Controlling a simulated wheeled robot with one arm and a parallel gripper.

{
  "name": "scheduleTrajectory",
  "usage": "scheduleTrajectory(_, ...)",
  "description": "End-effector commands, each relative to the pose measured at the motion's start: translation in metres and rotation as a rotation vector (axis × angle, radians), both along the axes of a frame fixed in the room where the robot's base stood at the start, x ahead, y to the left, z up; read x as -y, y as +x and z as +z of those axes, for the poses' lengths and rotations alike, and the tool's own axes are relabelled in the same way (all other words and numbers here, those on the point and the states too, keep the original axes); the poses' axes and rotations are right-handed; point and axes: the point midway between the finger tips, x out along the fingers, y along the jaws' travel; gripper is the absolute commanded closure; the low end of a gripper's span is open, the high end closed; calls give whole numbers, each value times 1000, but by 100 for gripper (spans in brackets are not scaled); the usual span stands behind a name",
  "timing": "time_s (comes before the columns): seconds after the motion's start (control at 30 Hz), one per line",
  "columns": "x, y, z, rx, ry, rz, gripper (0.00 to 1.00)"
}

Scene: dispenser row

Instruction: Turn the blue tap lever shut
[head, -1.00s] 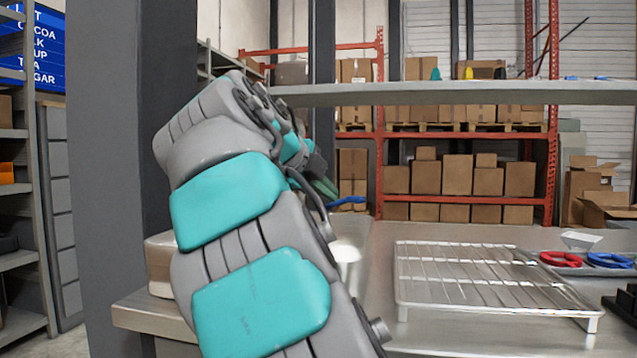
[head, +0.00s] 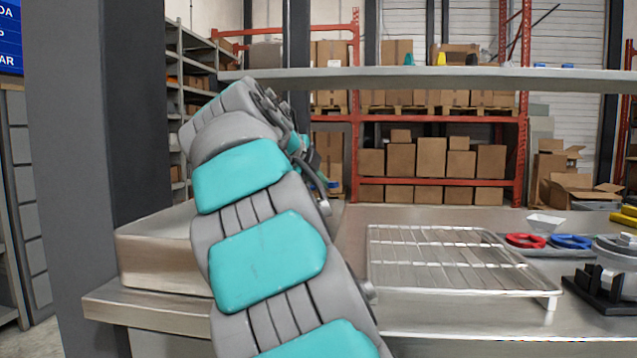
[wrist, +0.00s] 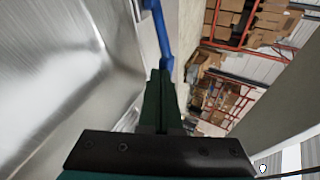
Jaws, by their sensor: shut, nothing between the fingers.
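The blue tap lever (wrist: 161,30) shows in the wrist view as a blue bar running down from the top edge, beside a steel basin. My gripper (wrist: 160,76) has its dark green fingers together with nothing between them. The fingertips are right by the lever's lower end; I cannot tell whether they touch it. In the head view my arm hides the lever and most of my gripper.
A wire rack (head: 450,262) stands on the steel counter (head: 400,216), with red (head: 525,241) and blue (head: 571,242) ring-shaped items behind it at right. A shelf (head: 420,80) crosses above the counter. A dark pillar (head: 140,130) stands left of my arm.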

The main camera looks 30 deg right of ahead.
Motion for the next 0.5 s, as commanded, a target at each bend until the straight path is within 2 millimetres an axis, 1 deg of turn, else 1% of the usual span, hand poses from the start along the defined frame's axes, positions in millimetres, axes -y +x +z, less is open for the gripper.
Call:
scheduleTrajectory(0.03,2,0,-4,0,3,21,100)
scheduleTrajectory(0.13,9,0,-8,0,8,90,100)
scheduleTrajectory(0.33,26,6,-6,2,5,252,100)
scheduleTrajectory(0.4,31,9,-4,3,2,261,100)
scheduleTrajectory(0.5,34,11,-2,1,0,261,100)
